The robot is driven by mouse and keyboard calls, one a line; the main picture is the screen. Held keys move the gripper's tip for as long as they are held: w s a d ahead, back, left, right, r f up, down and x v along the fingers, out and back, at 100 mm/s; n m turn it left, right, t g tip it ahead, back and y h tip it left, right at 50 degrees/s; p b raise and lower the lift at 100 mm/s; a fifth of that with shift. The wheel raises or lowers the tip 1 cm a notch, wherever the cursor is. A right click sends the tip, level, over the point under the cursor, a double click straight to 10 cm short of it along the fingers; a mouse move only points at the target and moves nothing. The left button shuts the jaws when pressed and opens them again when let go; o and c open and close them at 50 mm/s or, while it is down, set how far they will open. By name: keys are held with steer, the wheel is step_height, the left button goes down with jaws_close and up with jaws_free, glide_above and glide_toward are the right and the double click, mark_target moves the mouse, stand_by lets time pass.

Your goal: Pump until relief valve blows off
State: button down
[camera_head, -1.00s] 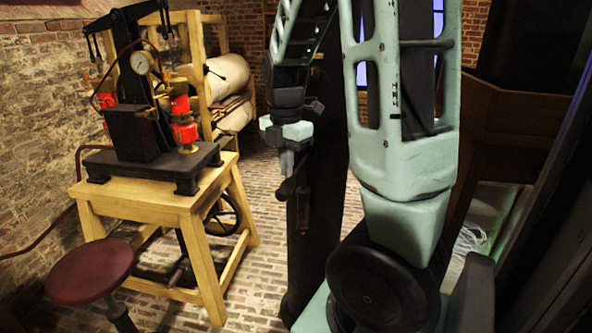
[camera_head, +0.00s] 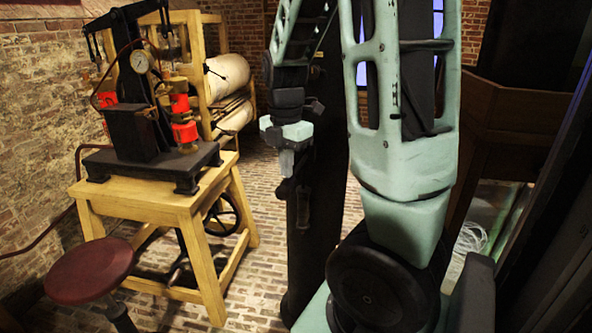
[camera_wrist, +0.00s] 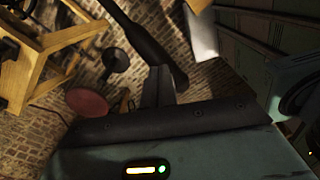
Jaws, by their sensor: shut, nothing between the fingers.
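The black pump machine (camera_head: 140,120) stands upright on a pale wooden table (camera_head: 150,205) at the left of the head view. It carries a round white pressure gauge (camera_head: 139,61) and red cylinders (camera_head: 181,118) with brass fittings. I cannot single out the relief valve or the pump handle. My gripper (camera_head: 286,163) hangs over the floor to the right of the table, apart from the machine. It also shows in the wrist view (camera_wrist: 159,80), with its fingers together and nothing held.
A stool with a dark red seat (camera_head: 89,271) stands at the table's front left. A spoked wheel (camera_head: 221,215) sits under the table. Behind is a wooden rack with pale rolls (camera_head: 228,75). The brick floor (camera_head: 272,215) between table and arm is clear.

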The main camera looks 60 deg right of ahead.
step_height(320, 180, down, 14)
steer(key=r+b, duration=0.1)
steer(key=b, duration=1.1)
step_height(320, 180, up, 14)
steer(key=p, duration=1.1)
steer(key=shift+f, duration=0.25)
step_height(320, 180, down, 14)
steer(key=b, duration=1.2)
step_height(320, 180, up, 14)
steer(key=p, duration=1.2)
steer(key=shift+r, duration=0.2)
steer(key=shift+f, duration=0.15)
